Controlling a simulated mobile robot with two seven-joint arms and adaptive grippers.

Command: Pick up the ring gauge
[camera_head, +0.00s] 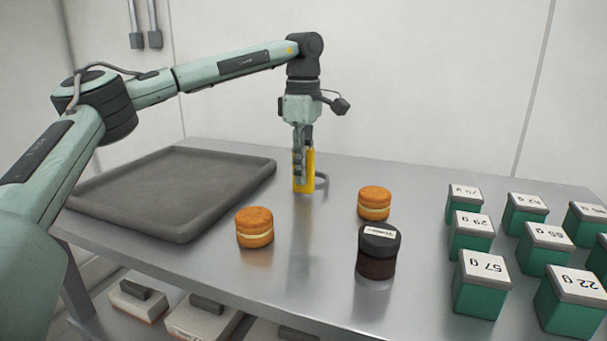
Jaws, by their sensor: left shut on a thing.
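The ring gauge (309,170) shows as an upright yellow piece, with a grey curved part to its right that looks like its ring. It is near the back middle of the steel table (330,220). My left gripper (300,178) points straight down and is shut on the yellow piece, its fingers hiding part of it. The gauge's lower end is at or just above the table top; I cannot tell which. My right gripper is out of view.
A grey tray (88,196) lies at the left. Two orange filled rounds (255,227) (374,203) and a dark, labelled jar (378,250) stand nearby. Several green weight-marked boxes (482,289) fill the right side. Cases (203,318) lie on the shelf below.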

